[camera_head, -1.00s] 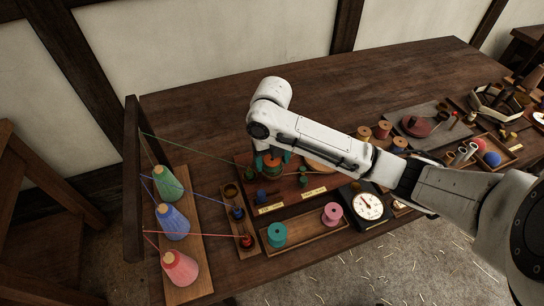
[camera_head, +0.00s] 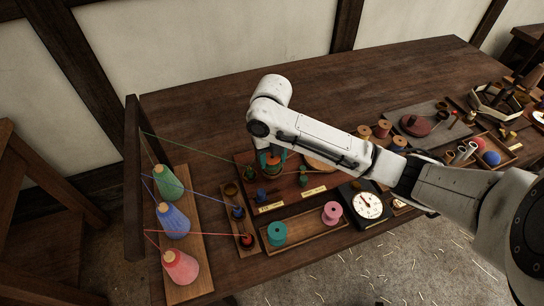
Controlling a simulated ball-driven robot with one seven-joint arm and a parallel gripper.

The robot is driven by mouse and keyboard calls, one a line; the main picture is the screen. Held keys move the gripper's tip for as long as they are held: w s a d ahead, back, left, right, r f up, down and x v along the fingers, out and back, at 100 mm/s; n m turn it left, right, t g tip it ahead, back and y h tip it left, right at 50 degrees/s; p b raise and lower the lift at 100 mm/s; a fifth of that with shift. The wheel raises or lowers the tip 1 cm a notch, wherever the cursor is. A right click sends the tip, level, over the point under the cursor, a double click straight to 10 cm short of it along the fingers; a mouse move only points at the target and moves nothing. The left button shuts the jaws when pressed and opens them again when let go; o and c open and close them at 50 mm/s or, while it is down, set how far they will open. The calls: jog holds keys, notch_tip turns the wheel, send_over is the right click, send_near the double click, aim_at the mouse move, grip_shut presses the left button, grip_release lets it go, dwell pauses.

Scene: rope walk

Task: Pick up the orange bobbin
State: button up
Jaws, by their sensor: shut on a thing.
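My gripper (camera_head: 271,159) points down over the dark wooden board on the table, with its teal fingers closed on the orange bobbin (camera_head: 272,161). Only a small orange part of the bobbin shows between the fingers; the rest is hidden by them and by the white arm. Something green shows just under it, and I cannot tell whether the bobbin is clear of what is below.
Close by on the board are a blue spool (camera_head: 261,194) and green spools (camera_head: 303,179). In front, a tray (camera_head: 306,234) holds a teal spool (camera_head: 277,233) and a pink spool (camera_head: 332,213). Threads run from yarn cones (camera_head: 172,222) at left. A dial scale (camera_head: 367,205) stands right.

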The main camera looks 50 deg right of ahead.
jog(key=shift+r+p, duration=2.5)
jog(key=shift+r, duration=1.2)
